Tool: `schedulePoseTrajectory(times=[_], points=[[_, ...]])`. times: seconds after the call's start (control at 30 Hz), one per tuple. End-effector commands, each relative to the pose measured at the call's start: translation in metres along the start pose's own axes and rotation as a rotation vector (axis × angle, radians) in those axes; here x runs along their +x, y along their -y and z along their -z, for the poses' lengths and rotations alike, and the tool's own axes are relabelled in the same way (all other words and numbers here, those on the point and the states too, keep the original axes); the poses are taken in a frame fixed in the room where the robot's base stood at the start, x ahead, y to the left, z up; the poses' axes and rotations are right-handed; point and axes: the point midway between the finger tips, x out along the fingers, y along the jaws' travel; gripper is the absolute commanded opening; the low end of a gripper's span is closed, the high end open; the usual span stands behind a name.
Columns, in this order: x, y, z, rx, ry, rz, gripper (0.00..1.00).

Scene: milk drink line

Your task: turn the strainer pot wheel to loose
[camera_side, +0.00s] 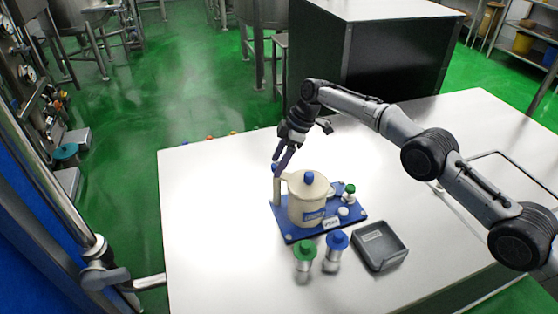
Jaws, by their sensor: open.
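The strainer pot (307,205) is a cream, lidded vessel with a blue label, standing upright on a blue base plate (292,236). A blue knob (309,177) sits on top of its lid. A cream post with a small blue top (276,169) stands at the pot's left side. I cannot tell for certain which blue part is the wheel, or how it is set. My gripper (281,161) is open, pointing down over the post's top at the pot's upper left. Its fingers partly overlap that blue top, and contact is unclear.
A small green-topped fitting (350,190) stands at the plate's right. A green-topped canister (304,252) and a blue-topped canister (336,244) stand in front, beside a grey tray (380,246). The white table (210,220) is clear at left.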

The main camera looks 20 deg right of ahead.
Motion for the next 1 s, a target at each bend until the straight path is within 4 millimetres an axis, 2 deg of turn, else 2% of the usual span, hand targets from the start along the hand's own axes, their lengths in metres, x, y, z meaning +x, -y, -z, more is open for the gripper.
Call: schedulePoseTrajectory(times=[0.17,0.6,0.8,1.0], points=[[-0.02,-0.001,0.0,0.0,-0.002,-0.003,0.69],[-0.11,-0.001,0.0,-0.001,-0.002,-0.004,0.69],[-0.132,-0.001,0.0,0.0,-0.001,-0.002,0.69],[-0.138,0.0,0.0,0.001,0.0,0.0,0.69]])
